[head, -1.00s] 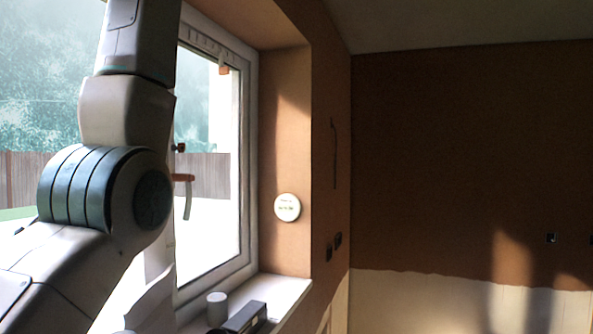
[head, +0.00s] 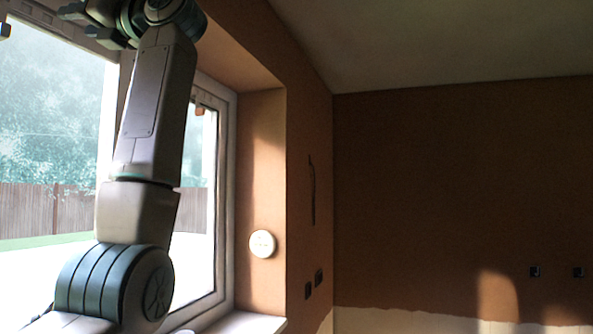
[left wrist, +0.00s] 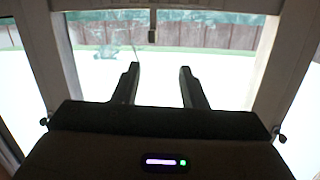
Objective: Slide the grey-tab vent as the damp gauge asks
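A round pale gauge (head: 262,244) is fixed to the brown window reveal in the head view; its marks are too small to read. My left gripper (head: 66,24) is raised at the top left, near the upper window frame. In the left wrist view my left gripper (left wrist: 159,68) has its two dark fingers apart with nothing between them. A small dark tab (left wrist: 152,36) hangs from the frame at the top of that view, beyond the fingertips; I cannot tell its colour for sure. A small orange tab (head: 199,112) shows on the right window part. My right gripper is not in view.
The window frame (head: 228,200) stands right of my left arm, which covers part of the glass. The sill (head: 246,324) shows only at the bottom edge. Dark wall sockets (head: 319,278) sit right of the reveal. The room to the right is clear.

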